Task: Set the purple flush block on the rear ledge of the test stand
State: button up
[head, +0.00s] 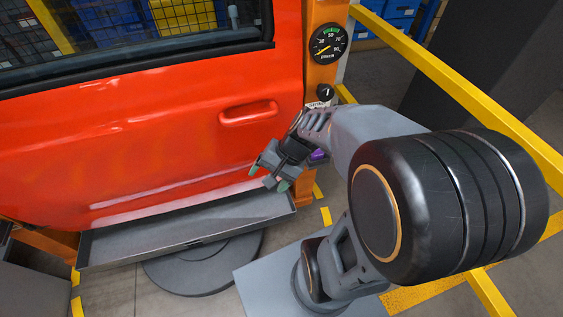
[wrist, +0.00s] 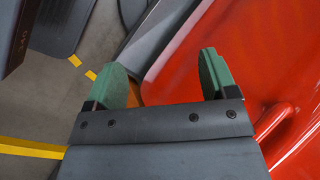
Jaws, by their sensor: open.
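A small purple patch, likely the purple flush block (head: 318,154), shows beside the orange post, mostly hidden behind my arm. I cannot tell what it rests on. The orange post (head: 322,78) of the stand carries a gauge and rises beside the red door (head: 160,120). I cannot make out which part is the rear ledge. My gripper (head: 270,175) is open and empty, in front of the lower door and above the right end of a grey tray (head: 190,226). In the wrist view its green fingertips (wrist: 165,78) stand apart with nothing between them.
The round pressure gauge (head: 326,44) has a small black knob below it. A yellow rail (head: 450,80) runs along the right. A dark round base (head: 205,268) stands on the floor under the tray. The door handle (head: 248,113) sticks out slightly.

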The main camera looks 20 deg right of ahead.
notch_tip(320, 180, up, 5)
jog(key=s+d+n+t+h, duration=0.1)
jog(key=d+n+h, duration=0.1)
jog(key=n+h, duration=0.4)
jog(key=shift+s+d+r+n+t, duration=0.2)
jog(key=shift+d+n+t, duration=0.1)
jog(key=shift+n, duration=0.6)
